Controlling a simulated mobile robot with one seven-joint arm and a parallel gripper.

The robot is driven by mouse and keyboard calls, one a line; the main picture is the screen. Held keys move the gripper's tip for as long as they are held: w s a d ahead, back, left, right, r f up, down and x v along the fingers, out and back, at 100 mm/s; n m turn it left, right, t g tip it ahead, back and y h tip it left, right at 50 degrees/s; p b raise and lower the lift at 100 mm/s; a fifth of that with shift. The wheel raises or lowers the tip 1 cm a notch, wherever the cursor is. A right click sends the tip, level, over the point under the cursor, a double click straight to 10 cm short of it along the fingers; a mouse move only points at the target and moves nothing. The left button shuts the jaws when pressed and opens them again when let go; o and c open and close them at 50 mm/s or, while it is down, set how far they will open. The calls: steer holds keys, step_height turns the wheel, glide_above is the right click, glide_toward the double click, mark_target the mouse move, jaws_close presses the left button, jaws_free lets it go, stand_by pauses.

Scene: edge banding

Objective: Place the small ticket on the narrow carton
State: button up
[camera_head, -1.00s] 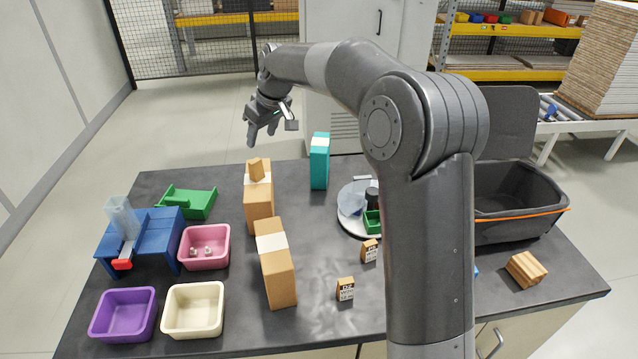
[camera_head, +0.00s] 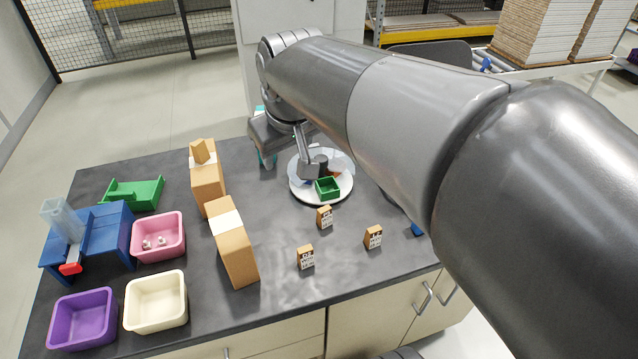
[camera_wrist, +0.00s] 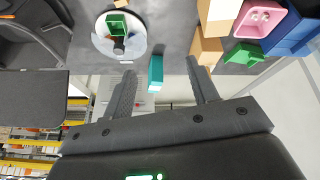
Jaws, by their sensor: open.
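Three small tan blocks with printed faces stand on the table in the head view: one at the front (camera_head: 305,257), one behind it (camera_head: 325,217), one to the right (camera_head: 373,237). I cannot tell which is the ticket. Two tall brown cartons with white bands stand to the left, a front one (camera_head: 234,250) and a rear one (camera_head: 208,186). A slim teal carton (camera_wrist: 156,73) shows in the wrist view; my arm mostly hides it in the head view. My gripper (camera_head: 285,160) is open and empty, near the teal carton and turntable. Its fingers show in the wrist view (camera_wrist: 162,72).
A round white turntable (camera_head: 318,199) carries a green bin (camera_head: 328,187). Pink (camera_head: 158,237), cream (camera_head: 156,302) and purple (camera_head: 83,320) bins and a blue stand (camera_head: 104,231) occupy the left. The middle front is mostly clear.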

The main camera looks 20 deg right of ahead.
steer(key=s+d+f+m, duration=0.1)
steer(key=s+d+f, duration=0.1)
steer(key=s, duration=0.4)
steer(key=s+d+f+m, duration=0.2)
steer(key=s+f, duration=0.1)
steer(key=s, duration=0.3)
steer(key=shift+s+d+f+t, duration=0.25)
steer(key=shift+s+d+t, duration=0.05)
steer(key=shift+s, duration=0.05)
